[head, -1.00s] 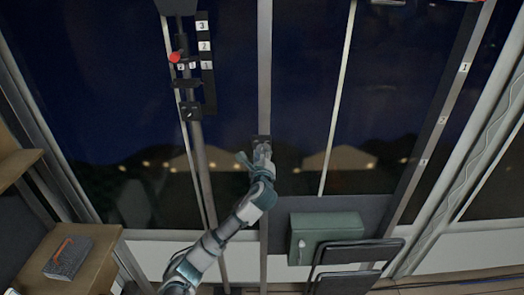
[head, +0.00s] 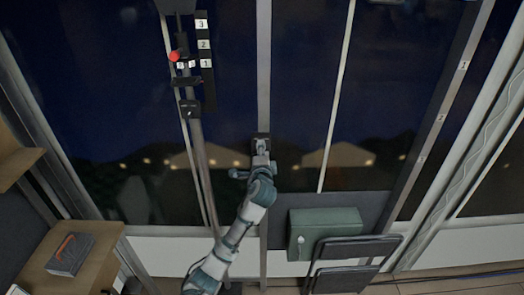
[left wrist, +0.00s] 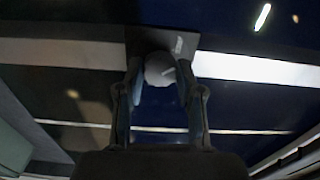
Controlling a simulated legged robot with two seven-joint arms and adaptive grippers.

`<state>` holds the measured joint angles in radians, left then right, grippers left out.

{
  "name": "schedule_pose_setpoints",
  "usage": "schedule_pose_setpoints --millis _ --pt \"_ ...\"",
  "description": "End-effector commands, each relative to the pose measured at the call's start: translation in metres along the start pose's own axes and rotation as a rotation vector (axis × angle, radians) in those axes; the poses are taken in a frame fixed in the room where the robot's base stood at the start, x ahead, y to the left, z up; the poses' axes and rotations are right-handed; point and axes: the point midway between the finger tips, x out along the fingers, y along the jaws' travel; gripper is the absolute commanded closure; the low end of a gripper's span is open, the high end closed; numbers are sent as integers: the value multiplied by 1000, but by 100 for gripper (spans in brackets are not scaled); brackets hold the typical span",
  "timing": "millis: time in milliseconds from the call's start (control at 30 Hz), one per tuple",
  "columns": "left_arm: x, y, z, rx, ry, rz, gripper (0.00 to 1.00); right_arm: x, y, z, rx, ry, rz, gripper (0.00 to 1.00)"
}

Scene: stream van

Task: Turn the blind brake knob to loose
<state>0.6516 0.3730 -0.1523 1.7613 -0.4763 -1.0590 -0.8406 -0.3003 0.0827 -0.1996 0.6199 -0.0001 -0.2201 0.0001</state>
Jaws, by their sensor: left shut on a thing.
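The blind brake knob (left wrist: 158,69) is a round grey knob on a dark plate (left wrist: 190,43) in the left wrist view. A small pale mark shows on the plate beside it. In the head view the dark plate (head: 261,137) sits on the central window post, and the knob is mostly hidden by my gripper. My left gripper (head: 261,153) is at the knob. In the left wrist view its two fingers (left wrist: 160,84) stand on either side of the knob, shut on it. The knob's exact setting cannot be read. My right gripper is not in view.
A slider with a red knob (head: 174,56) and a numbered strip (head: 206,62) is at upper left. A green box (head: 325,228) and dark folding chairs (head: 350,252) stand at lower right. A grey, red-handled object (head: 69,254) lies on a wooden cabinet (head: 35,281) at lower left.

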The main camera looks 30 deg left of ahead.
Motion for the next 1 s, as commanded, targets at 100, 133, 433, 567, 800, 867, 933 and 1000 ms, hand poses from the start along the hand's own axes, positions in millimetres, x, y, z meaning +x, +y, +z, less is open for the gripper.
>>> schedule_pose_setpoints --millis 100,133,433,567,800,867,933,1000 --pt "0 4 0 -64 -3 9 98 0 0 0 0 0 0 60" --pt "0 4 0 -76 -3 9 98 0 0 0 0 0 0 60" --pt "0 6 0 -155 -4 11 98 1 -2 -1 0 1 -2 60" --pt "0 6 0 -164 -4 12 98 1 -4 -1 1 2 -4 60" --pt "0 7 0 -164 -4 14 98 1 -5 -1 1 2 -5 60" --pt "0 7 0 -164 -4 14 98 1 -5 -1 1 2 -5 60" --pt "0 8 0 -163 -4 15 54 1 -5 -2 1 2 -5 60" --pt "0 7 0 -164 -3 13 39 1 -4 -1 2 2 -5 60"
